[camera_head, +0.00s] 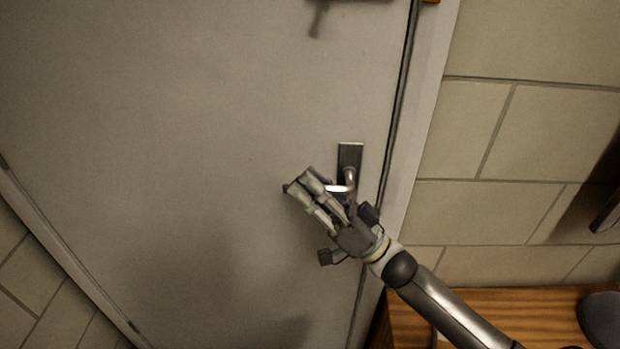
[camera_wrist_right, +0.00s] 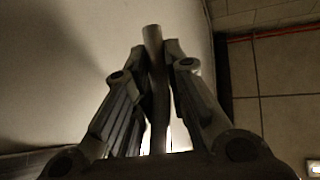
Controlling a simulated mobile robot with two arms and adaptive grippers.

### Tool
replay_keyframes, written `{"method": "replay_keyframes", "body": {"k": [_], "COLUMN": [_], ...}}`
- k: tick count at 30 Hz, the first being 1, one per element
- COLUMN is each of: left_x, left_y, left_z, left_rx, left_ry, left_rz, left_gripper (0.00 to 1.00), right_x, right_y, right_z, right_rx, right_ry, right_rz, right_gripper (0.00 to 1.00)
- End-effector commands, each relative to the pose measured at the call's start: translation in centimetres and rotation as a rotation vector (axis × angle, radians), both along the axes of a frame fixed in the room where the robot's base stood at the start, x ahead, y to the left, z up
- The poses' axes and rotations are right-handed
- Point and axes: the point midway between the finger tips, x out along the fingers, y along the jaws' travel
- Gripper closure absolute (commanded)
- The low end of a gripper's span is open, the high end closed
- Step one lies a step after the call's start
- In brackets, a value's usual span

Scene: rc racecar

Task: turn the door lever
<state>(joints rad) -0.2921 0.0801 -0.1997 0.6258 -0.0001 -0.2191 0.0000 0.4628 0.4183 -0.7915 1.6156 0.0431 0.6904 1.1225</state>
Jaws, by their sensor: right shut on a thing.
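The door lever (camera_head: 339,188) is a shiny metal handle on a dark upright plate (camera_head: 350,156) near the right edge of the pale door (camera_head: 200,130). My right gripper (camera_head: 298,181) comes in from the lower right, and its fingers cover part of the lever. In the right wrist view the metal lever (camera_wrist_right: 152,42) runs between the two fingers of my right gripper (camera_wrist_right: 155,55), which are shut on it, and its end sticks out past the fingertips. The door looks shut against its frame. My left gripper is not in view.
The white door frame (camera_head: 425,120) and a beige block wall (camera_head: 540,125) stand right of the door. A wooden surface (camera_head: 530,308) with a dark rounded object (camera_head: 602,318) is at the lower right, beneath my right arm. A dark fitting (camera_head: 318,18) shows high on the door.

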Motion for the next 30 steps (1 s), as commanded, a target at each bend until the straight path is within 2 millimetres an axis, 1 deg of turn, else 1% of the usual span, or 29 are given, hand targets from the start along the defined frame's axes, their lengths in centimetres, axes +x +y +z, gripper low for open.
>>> {"method": "replay_keyframes", "body": {"k": [14, 15, 19, 20, 30], "left_x": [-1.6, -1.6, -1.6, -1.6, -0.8], "left_y": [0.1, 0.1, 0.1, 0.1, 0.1], "left_z": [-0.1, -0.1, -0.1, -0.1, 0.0], "left_rx": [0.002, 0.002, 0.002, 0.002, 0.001], "left_ry": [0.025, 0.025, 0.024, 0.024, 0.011], "left_rz": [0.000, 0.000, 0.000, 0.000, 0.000], "left_gripper": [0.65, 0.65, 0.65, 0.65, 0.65], "right_x": [-0.3, -0.3, -0.3, -0.4, -0.5], "right_y": [-0.2, -0.2, -0.2, -0.1, -0.2], "right_z": [-0.1, -0.1, -0.1, 0.0, -0.2], "right_rx": [0.012, 0.012, 0.013, 0.013, 0.014], "right_ry": [0.001, 0.002, 0.001, 0.001, 0.001], "right_rz": [-0.011, -0.010, -0.008, -0.007, -0.003], "right_gripper": [1.00, 0.84, 0.67, 0.65, 0.65]}}
